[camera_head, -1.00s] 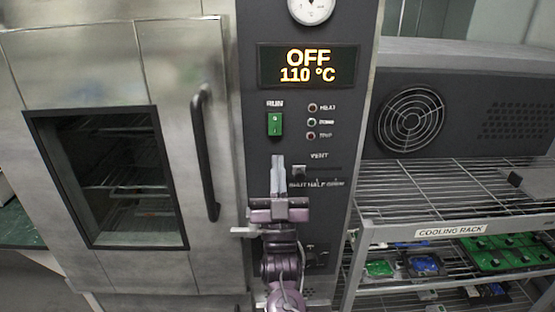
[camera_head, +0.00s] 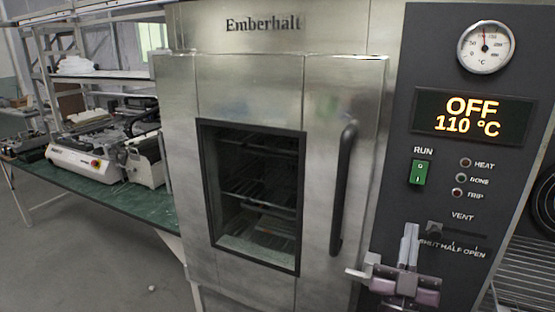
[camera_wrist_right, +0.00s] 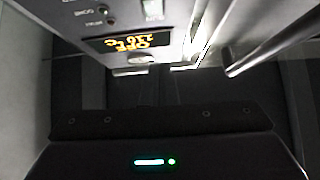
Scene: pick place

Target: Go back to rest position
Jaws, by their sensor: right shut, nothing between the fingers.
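My right gripper (camera_head: 409,244) is in the lower right of the head view, its fingers pointing up and pressed together with nothing between them. It is in front of the oven's dark control panel, just left of the vent slider (camera_head: 434,229). I cannot tell whether it touches the panel. In the right wrist view the oven display (camera_wrist_right: 115,42) shows upside down, with the door handle (camera_wrist_right: 272,48) at the right. My left gripper is not in view.
The steel oven door (camera_head: 330,90) is closed, with a vertical handle (camera_head: 343,190). The display (camera_head: 471,116) reads OFF, 110 °C, above a green run switch (camera_head: 421,172). A green-topped bench (camera_head: 120,205) with equipment stands left. A wire rack (camera_head: 525,270) is at the right edge.

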